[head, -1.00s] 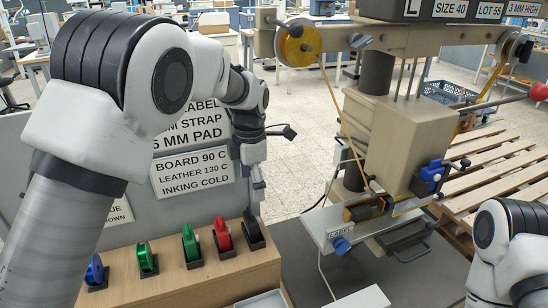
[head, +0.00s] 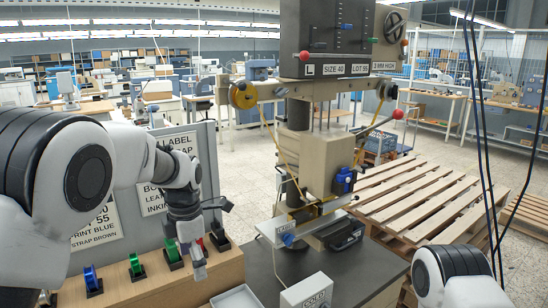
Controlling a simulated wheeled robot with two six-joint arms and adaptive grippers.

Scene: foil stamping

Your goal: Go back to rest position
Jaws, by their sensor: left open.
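My left arm reaches in from the left, and its gripper (head: 198,262) points down over the wooden rack of foil rolls. It is open with nothing seen between its fingers, and it hides most of the red roll. A blue roll (head: 91,279), a green roll (head: 136,264) and another green roll (head: 172,251) stand in black holders on the rack (head: 150,287). A black holder at the right end (head: 219,238) shows no roll. Of my right arm only a rounded link shows at the bottom right; its gripper is out of view.
The foil stamping press (head: 326,160) stands at centre on a dark bench, with a yellow reel (head: 243,94) at its left. A white box marked COLD (head: 306,294) and a light tray (head: 236,297) are in front. A sign panel (head: 150,195) stands behind my left arm; a pallet (head: 430,195) lies right.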

